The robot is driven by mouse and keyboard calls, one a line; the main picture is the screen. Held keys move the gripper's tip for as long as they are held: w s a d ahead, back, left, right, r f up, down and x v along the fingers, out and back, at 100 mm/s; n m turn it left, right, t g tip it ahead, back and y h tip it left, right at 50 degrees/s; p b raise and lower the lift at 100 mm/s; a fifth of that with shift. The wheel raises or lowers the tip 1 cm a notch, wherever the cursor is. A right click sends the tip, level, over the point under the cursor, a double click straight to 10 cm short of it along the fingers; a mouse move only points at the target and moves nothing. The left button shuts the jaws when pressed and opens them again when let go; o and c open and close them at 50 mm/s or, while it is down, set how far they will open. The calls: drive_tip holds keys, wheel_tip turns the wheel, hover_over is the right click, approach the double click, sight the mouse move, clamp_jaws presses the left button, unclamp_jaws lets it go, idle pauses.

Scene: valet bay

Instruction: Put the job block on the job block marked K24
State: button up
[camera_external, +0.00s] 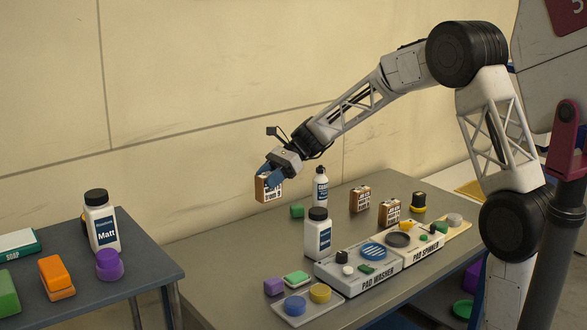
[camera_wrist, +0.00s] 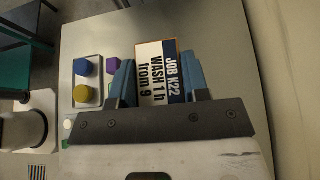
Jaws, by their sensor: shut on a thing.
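My gripper (camera_external: 268,173) has blue fingers shut on a wooden-edged job block (camera_external: 269,190), held in the air over the far left of the grey table (camera_external: 220,245). In the wrist view the held block (camera_wrist: 160,72) sits between the fingers (camera_wrist: 158,85); its label reads JOB K22, WASH 1 h from 9. Two similar job blocks stand on the table to the right: one farther back (camera_external: 360,199) and one nearer (camera_external: 389,212). Their labels are too small to read, so I cannot tell which is K24.
A spray-topped bottle (camera_external: 320,186) and a white bottle (camera_external: 318,235) stand between the held block and the others. A pad washer (camera_external: 377,283) and pad spinner (camera_external: 427,251) line the front. A side table (camera_external: 150,262) stands left.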

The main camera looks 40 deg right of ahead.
sight(268, 174)
drive_tip(key=shift+r, duration=0.6)
wheel_tip(268, 174, up, 4)
drive_tip(key=s+d+m+t+h, duration=0.1)
drive_tip(key=s+d+m+t, duration=0.2)
drive_tip(key=s+d, duration=0.7)
drive_tip(key=s+d+m+t+h, duration=0.1)
drive_tip(key=s+d+m+t, duration=0.35)
drive_tip(key=d, duration=0.85)
drive_tip(key=s+d+m+t+h, duration=0.1)
drive_tip(key=s+d+m+h, duration=0.1)
drive_tip(key=s+d, duration=0.9)
wheel_tip(268, 174, down, 10)
drive_tip(key=w+d, duration=0.1)
drive_tip(key=shift+w+f+n, duration=0.1)
drive_tip(key=shift+w+n, duration=0.05)
drive_tip(key=shift+n, duration=0.1)
